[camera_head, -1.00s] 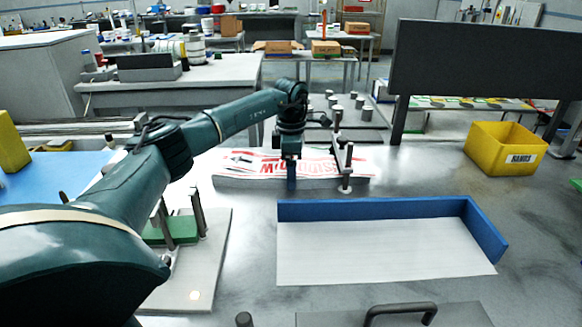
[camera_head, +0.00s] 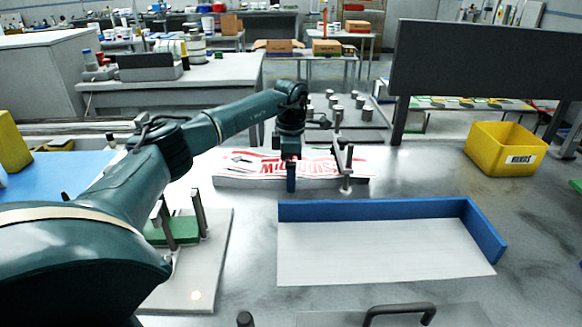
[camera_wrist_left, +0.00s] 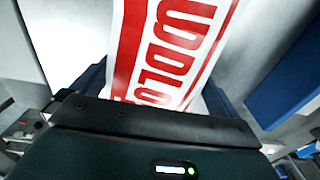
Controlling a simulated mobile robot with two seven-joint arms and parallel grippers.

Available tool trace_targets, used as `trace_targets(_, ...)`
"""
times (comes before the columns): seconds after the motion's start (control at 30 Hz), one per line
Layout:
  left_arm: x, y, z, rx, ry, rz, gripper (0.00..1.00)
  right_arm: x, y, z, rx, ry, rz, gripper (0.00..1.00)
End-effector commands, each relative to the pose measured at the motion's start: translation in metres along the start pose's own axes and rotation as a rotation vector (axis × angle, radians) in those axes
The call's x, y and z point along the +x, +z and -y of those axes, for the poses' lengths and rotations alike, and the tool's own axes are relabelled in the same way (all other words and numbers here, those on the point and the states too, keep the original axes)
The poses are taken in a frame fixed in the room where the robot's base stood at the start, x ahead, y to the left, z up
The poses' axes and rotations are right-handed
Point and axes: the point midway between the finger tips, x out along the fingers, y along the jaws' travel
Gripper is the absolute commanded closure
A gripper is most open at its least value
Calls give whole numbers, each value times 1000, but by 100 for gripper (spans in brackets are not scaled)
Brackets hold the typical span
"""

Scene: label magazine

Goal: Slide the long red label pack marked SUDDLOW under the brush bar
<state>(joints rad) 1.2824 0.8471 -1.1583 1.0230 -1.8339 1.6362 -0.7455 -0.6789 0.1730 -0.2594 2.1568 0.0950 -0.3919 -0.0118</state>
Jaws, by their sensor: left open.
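The long red-and-white label pack (camera_head: 258,165) lies flat at the back middle of the bench, its large red lettering upside down in the head view. The letters also show on the pack in the left wrist view (camera_wrist_left: 176,50). My left gripper (camera_head: 291,184) is pointed down at the pack, with its fingers apart. In the left wrist view a blue finger shows at each side of the pack, so the gripper (camera_wrist_left: 155,88) straddles it; contact cannot be told. A metal post with a dark bar (camera_head: 343,158), possibly the brush bar, stands at the pack's right part. My right gripper is out of view.
A white tray with a blue wall (camera_head: 375,209) lies in front of the pack. A green pack (camera_head: 180,230) sits among posts on a pale plate (camera_head: 215,255) at left. A yellow bin (camera_head: 490,150) stands at right, near a dark panel (camera_head: 480,65). Bench between tray and bin is clear.

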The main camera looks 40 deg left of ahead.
Motion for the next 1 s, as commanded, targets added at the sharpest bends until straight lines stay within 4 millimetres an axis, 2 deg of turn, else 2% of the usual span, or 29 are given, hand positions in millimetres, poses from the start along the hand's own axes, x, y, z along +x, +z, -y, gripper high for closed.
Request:
trace_targets(0.07,-1,0,0,0,0,1,0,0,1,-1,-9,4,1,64)
trace_targets(0.17,-14,1,-1,0,3,4,0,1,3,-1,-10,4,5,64)
trace_targets(0.5,-90,1,-1,0,5,5,0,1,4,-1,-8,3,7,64)
trace_targets(0.7,-122,1,0,1,4,5,0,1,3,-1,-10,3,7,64)
trace_targets(1.0,-134,0,0,0,2,3,0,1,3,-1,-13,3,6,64)
